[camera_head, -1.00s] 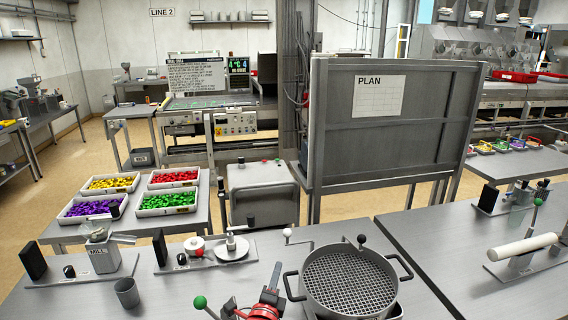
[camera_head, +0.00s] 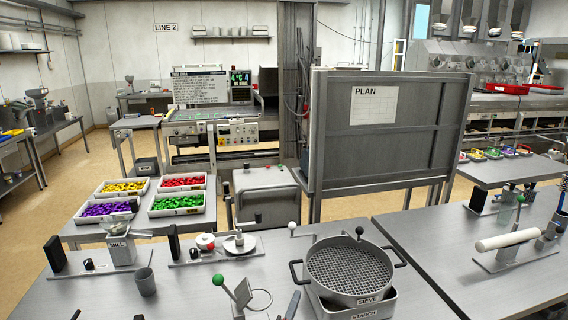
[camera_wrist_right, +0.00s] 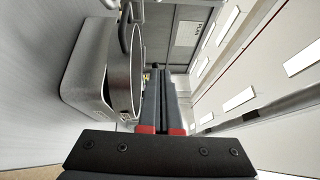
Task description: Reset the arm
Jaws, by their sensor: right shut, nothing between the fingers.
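My right gripper (camera_head: 292,304) shows at the bottom edge of the head view as a dark finger end, left of the sieve and apart from it. In the right wrist view its two long dark fingers (camera_wrist_right: 161,78) with red bases lie together, shut and empty. In the wrist view the sieve's side (camera_wrist_right: 125,78) is close to the left of the fingers.
A green-knobbed stand with a ring (camera_head: 240,292) is left of my right gripper. A mill (camera_head: 122,252), a grey cup (camera_head: 146,283) and trays of coloured pieces (camera_head: 178,212) are further left. A PLAN board (camera_head: 420,150) stands behind. The right table has a white roller (camera_head: 508,241).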

